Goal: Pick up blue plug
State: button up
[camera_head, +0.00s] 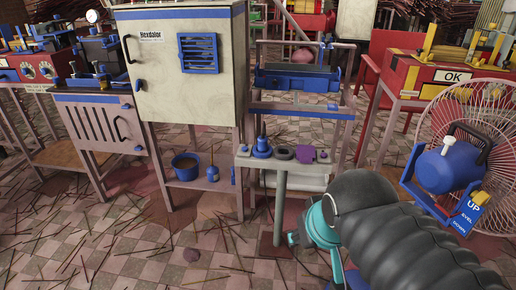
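A blue round piece with an upright pin (262,148), which looks like the blue plug, sits at the left end of a small grey shelf (243,159) on a post, in the middle of the head view. Another small blue piece with a thin stem (212,173) stands on the low shelf under the white cabinet, so I cannot be sure which is the plug. My arm, dark and ribbed with a teal joint, comes in from the lower right. Its teal part is below and right of the small shelf. My gripper's fingers do not show.
Dark rings (284,153) and a purple piece (323,155) share the small shelf. A white cabinet (185,95) stands left, with a blue pot (186,167) below. A fan (470,130) stands right, near my arm. Thin sticks litter the tiled floor.

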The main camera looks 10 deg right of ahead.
aim_at(262, 147)
jog(key=k, duration=1.15)
jog(key=u, duration=0.6)
jog(key=i, duration=1.95)
jog(key=z, duration=0.65)
